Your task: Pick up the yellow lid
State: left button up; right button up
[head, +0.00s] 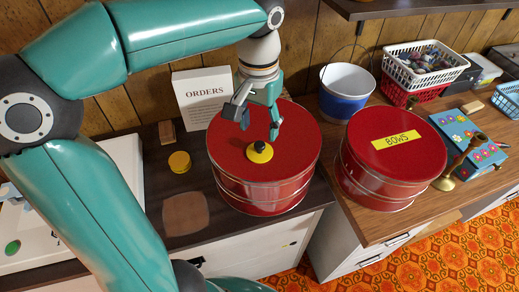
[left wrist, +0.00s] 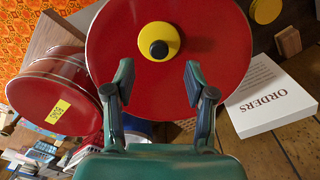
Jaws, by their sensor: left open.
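A round yellow lid with a black knob (head: 259,153) lies on top of a large red tin (head: 287,184). The lid also shows in the left wrist view (left wrist: 173,39), at the upper middle on the red top. My left gripper (head: 258,124) is open and empty, with its fingers pointing down just above the lid. In the left wrist view its two fingertips (left wrist: 159,72) are spread apart, with the knob ahead of the gap between them. I see no clear contact with the lid. My right gripper is not in view.
A yellow round piece (head: 180,162) and a small wooden block (head: 167,132) are left of the tin. An ORDERS card (head: 203,96) stands behind. A red BOWS tin (head: 383,183), a blue-and-white bucket (head: 346,105) and a brass candlestick (head: 450,174) stand to the right.

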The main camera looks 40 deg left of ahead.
aim_at(260, 144)
pick_arm(q)
jog(key=shift+w+f, duration=0.1)
jog(key=shift+f, duration=3.15)
jog(key=shift+d, duration=0.1)
jog(key=c, duration=1)
